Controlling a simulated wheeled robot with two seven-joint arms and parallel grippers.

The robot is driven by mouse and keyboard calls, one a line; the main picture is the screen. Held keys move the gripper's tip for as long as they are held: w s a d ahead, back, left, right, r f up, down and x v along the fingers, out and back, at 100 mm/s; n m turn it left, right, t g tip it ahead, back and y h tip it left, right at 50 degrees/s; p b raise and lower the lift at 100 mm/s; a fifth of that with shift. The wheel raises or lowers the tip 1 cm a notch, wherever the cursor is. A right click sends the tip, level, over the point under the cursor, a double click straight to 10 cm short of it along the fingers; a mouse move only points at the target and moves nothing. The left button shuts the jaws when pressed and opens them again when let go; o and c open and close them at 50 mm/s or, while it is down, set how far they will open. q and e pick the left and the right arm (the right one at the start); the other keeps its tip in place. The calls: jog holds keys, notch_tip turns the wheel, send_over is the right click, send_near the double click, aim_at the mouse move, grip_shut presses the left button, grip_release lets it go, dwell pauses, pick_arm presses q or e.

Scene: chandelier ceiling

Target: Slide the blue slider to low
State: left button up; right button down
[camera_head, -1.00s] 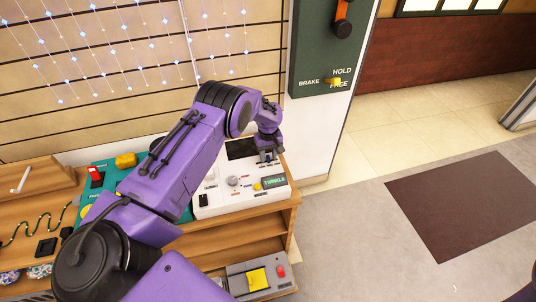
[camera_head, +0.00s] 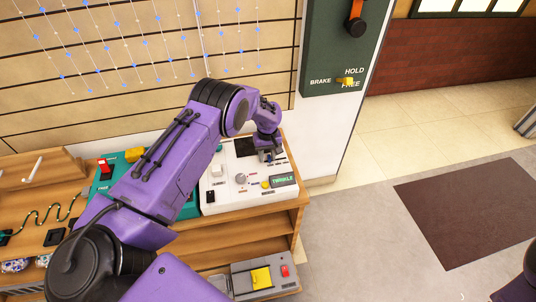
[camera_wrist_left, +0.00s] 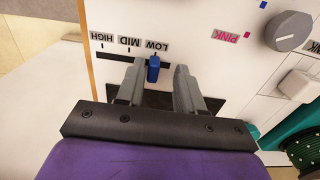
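The blue slider (camera_wrist_left: 153,69) sits by the LOW label (camera_wrist_left: 154,46) on the white control panel (camera_wrist_left: 215,65) in the left wrist view. The MID and HIGH labels lie to its left there. My left gripper (camera_wrist_left: 158,80) is open, one finger on each side of the slider. The slider is close to the left-hand finger in that view; I cannot tell if they touch. In the head view my left gripper (camera_head: 268,155) is over the far right part of the panel (camera_head: 222,198) and covers the slider. My right gripper is out of view.
A grey knob (camera_wrist_left: 291,31) and a white switch (camera_wrist_left: 297,84) are on the panel. A TWINKLE display (camera_head: 284,180) is near its front edge. A teal panel (camera_head: 104,190) lies left. Light strings (camera_head: 150,40) hang behind. Open floor (camera_head: 350,235) lies right.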

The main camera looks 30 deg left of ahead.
aim_at(268, 161)
pick_arm(q)
jog(key=shift+d, duration=0.1)
jog(key=shift+w+d+r, duration=0.1)
jog(key=shift+w+r, duration=0.05)
jog(key=shift+r, duration=0.15)
notch_tip(268, 161, up, 10)
jog(key=b, duration=0.1)
jog(key=shift+r, duration=0.1)
dwell(0.4)
